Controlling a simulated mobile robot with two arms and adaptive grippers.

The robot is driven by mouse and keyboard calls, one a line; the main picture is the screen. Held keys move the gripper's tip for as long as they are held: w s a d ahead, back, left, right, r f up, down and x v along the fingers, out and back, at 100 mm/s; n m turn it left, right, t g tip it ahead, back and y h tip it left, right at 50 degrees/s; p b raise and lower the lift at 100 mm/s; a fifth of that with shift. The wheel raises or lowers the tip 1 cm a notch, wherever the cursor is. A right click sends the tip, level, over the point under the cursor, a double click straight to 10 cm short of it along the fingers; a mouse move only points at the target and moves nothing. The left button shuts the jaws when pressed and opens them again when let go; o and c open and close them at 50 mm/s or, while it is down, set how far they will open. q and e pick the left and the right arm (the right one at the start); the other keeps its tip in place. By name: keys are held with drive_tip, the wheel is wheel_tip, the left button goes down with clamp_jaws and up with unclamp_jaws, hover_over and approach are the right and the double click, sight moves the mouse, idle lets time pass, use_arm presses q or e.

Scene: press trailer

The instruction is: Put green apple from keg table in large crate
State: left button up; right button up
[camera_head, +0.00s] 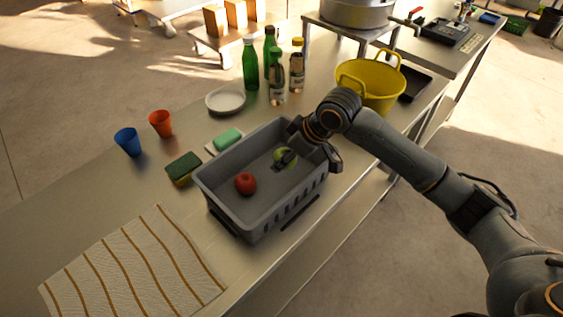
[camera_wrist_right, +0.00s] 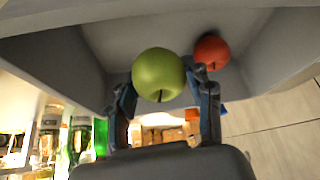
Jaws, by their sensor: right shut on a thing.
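A green apple (camera_head: 281,154) is inside the large grey crate (camera_head: 262,223), near its far right end. My right gripper (camera_head: 288,158) reaches down into the crate and is shut on the green apple. In the right wrist view the green apple (camera_wrist_right: 158,75) sits between the fingertips (camera_wrist_right: 162,88), with the crate's grey walls around it. A red apple (camera_head: 245,183) lies on the crate floor to the left, apart from the gripper; it also shows in the right wrist view (camera_wrist_right: 211,51). I cannot tell whether the green apple touches the crate floor. My left gripper is not in view.
The crate stands on a long metal counter (camera_head: 110,215). Beside it are a sponge (camera_head: 183,168), a green soap bar (camera_head: 227,138), cups (camera_head: 128,142), a white bowl (camera_head: 226,99), several bottles (camera_head: 250,67) and a yellow bucket (camera_head: 371,88). A striped cloth (camera_head: 135,265) lies at the front left.

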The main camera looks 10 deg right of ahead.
sight(282, 175)
drive_tip(key=shift+w+a+f, duration=0.15)
drive_tip(key=shift+w+f, duration=0.7)
drive_tip(key=shift+f, duration=0.15)
wheel_tip(282, 175, down, 3)
drive_tip(key=shift+p, duration=0.7)
drive_tip(key=shift+f, duration=0.15)
drive_tip(key=shift+f, duration=0.2)
drive_tip(key=o, duration=1.2)
drive_tip(key=shift+r, duration=0.1)
